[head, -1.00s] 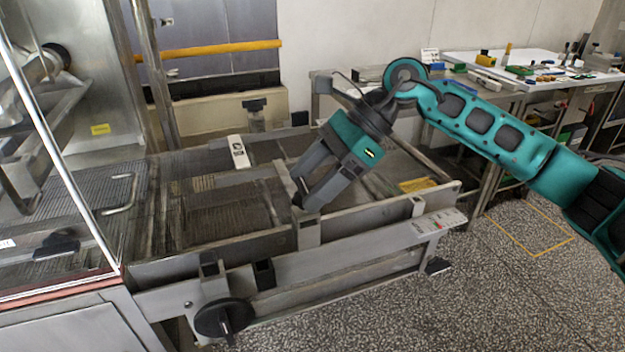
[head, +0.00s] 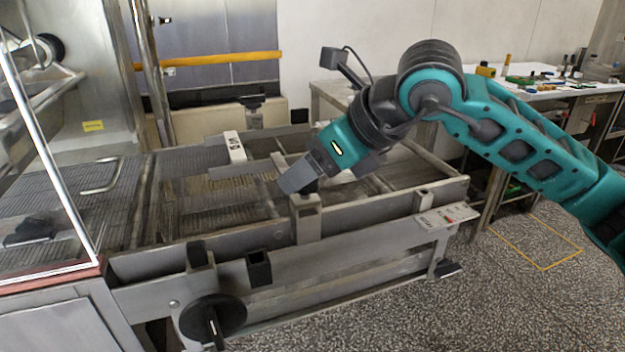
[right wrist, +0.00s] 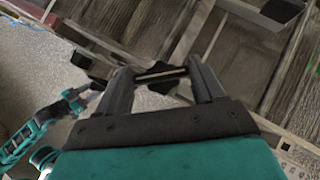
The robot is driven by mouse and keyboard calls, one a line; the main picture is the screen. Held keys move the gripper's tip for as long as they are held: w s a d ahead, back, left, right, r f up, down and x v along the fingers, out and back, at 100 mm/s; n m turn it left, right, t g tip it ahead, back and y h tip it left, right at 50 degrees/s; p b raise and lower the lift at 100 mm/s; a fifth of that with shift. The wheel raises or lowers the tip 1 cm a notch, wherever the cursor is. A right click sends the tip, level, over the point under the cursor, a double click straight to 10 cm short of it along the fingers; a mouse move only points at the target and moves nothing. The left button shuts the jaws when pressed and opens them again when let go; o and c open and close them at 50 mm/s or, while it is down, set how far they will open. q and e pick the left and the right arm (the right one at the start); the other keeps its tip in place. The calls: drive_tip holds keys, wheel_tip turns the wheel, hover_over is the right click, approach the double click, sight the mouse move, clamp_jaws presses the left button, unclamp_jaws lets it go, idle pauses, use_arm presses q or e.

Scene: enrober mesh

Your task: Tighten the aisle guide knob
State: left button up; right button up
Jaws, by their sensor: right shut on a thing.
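The aisle guide knob is a small black knob (right wrist: 161,75) that sits on top of a grey metal post (head: 307,220) on the near side rail of the conveyor. My right gripper (head: 296,186) comes down at a slant onto it, and its fingers hide most of the knob in the head view. In the right wrist view the two fingers (right wrist: 163,80) stand on either side of the black knob, shut on it. A teal arm of mine shows small at the left of the right wrist view; its gripper (right wrist: 82,98) is too small to read.
A black handwheel (head: 212,318) sticks out at the front of the conveyor. Another black-topped post (head: 253,108) stands on the far rail. A glass-sided machine is at the left. A bench (head: 555,92) with small items stands at the back right.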

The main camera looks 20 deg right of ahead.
drive_tip(key=shift+s+a+f+m+t+h+b, duration=0.1)
drive_tip(key=shift+a+f+m+t+h+b, duration=0.1)
drive_tip(key=shift+m+t+h+b, duration=0.4)
drive_tip(key=shift+m+h+b, duration=0.7)
drive_tip(key=shift+m+b, duration=0.2)
drive_tip(key=shift+m, duration=0.3)
drive_tip(key=m+h+b, duration=0.2)
drive_tip(key=shift+a+r+m+t, duration=0.1)
drive_tip(key=shift+r+m+t, duration=0.05)
drive_tip(key=shift+m+t, duration=0.2)
use_arm(q)
drive_tip(key=shift+w+d+f+b, duration=0.1)
drive_tip(key=shift+d+f+b, duration=0.1)
drive_tip(key=shift+f, duration=1.05)
drive_tip(key=shift+w+d+f+b, duration=0.1)
drive_tip(key=shift+d+f+b, duration=0.1)
drive_tip(key=shift+f, duration=1)
use_arm(e)
drive_tip(key=shift+m+h, duration=0.3)
drive_tip(key=shift+m, duration=0.25)
drive_tip(key=o, duration=1)
use_arm(q)
drive_tip(key=shift+d, duration=0.1)
use_arm(e)
drive_tip(key=shift+o, duration=0.2)
drive_tip(key=shift+r, duration=0.1)
